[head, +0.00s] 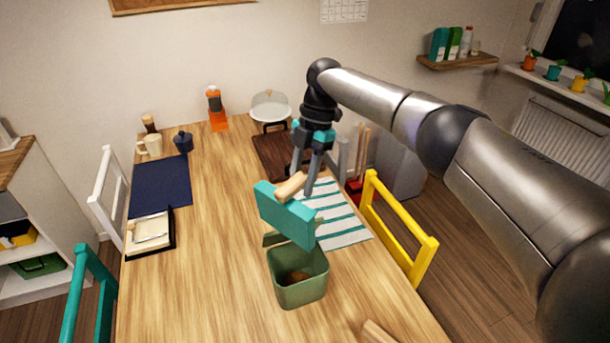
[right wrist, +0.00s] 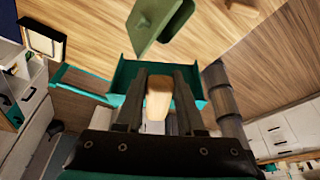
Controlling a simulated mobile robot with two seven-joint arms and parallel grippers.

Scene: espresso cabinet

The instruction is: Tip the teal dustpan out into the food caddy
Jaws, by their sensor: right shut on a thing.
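The teal dustpan (head: 286,214) is held steeply tilted above the back edge of the food caddy, its broad teal face toward the head camera. My right gripper (head: 303,182) is shut on its wooden handle (head: 291,187); the handle also shows between the fingers in the right wrist view (right wrist: 158,105). The green food caddy (head: 300,291) stands open on the table just below and in front of the pan, with something brown inside. The caddy's lid is partly hidden behind the pan. Whether anything is left in the pan is hidden. My left gripper is out of view.
A striped cloth (head: 340,232) lies right of the pan, near a yellow chair (head: 400,230). A wooden piece (head: 376,332) shows at the front edge. The table's left middle is clear.

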